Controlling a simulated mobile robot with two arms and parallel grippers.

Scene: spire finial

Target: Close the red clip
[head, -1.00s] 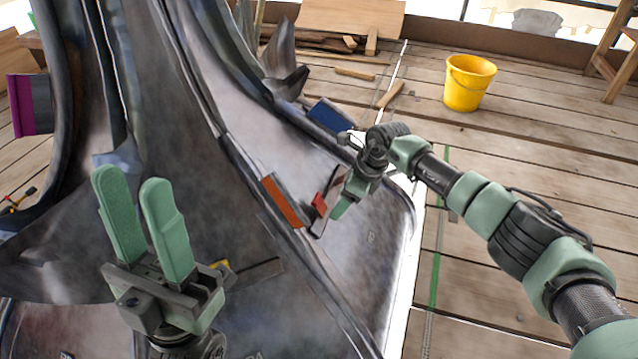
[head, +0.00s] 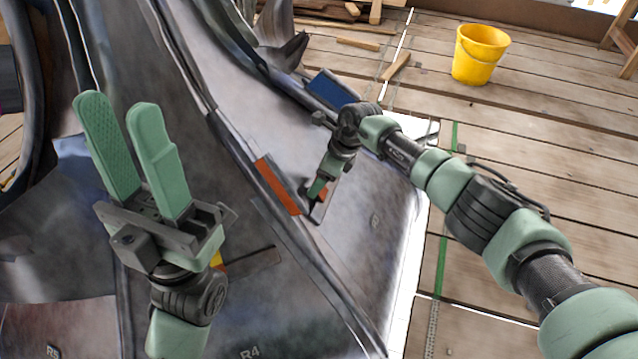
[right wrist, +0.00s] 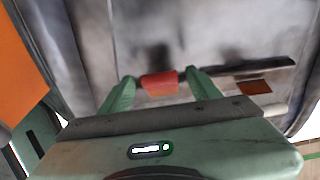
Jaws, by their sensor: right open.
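The red clip (right wrist: 160,84) is a small red block on a dark flap against the grey metal spire. In the right wrist view it sits between the two green fingertips of my right gripper (right wrist: 162,90), which is open around it. I cannot tell whether the fingers touch it. In the head view my right gripper (head: 317,193) reaches down over the clip and hides most of it; a bit of red (head: 323,193) shows beside it. My left gripper (head: 118,108) is open and empty, raised in front of the spire at the left.
An orange panel (head: 279,186) lies left of my right gripper and shows large at the left of the right wrist view (right wrist: 18,75). A blue panel (head: 333,89) is farther up. A yellow bucket (head: 481,55) stands on the plank floor (head: 560,150), mostly clear at right.

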